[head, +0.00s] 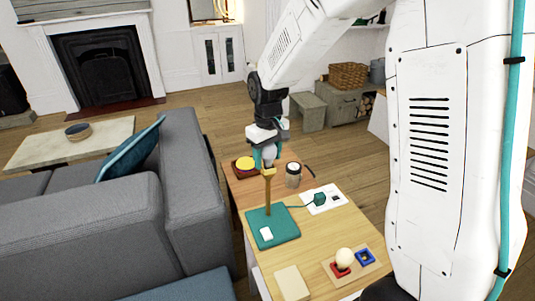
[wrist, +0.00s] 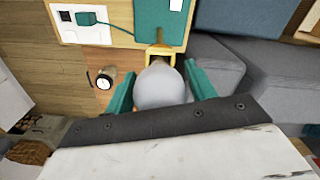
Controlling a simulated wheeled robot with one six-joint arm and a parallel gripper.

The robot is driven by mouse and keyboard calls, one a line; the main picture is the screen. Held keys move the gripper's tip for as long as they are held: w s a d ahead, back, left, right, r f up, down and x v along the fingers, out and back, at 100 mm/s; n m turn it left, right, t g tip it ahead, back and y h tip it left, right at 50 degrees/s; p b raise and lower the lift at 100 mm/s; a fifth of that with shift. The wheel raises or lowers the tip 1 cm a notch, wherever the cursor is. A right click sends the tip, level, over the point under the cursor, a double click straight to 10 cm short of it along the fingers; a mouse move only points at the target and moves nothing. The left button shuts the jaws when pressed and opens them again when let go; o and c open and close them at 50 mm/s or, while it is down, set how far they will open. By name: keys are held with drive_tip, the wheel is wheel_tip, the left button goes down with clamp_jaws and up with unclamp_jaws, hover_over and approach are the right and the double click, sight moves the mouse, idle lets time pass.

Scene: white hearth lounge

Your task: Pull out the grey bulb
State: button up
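The grey bulb (wrist: 160,88) sits at the top of the lamp in a yellow-tan holder (wrist: 160,52). In the head view the grey bulb (head: 270,156) is partly hidden by my gripper. The lamp has a brown post (head: 268,192) on a teal base (head: 273,228) with a white switch. My gripper (head: 268,158) is above the lamp with its teal fingers on either side of the bulb. In the wrist view my gripper (wrist: 160,85) looks open, with a narrow gap on the bulb's right; contact on the left is unclear.
A tray (head: 341,272) holds a pale ball, red and blue rings. A grey sofa (head: 190,165) stands left.

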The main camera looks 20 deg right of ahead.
drive_tip(key=c, duration=0.6)
drive_tip(key=shift+r, duration=0.15)
drive_tip(key=shift+r, duration=2.15)
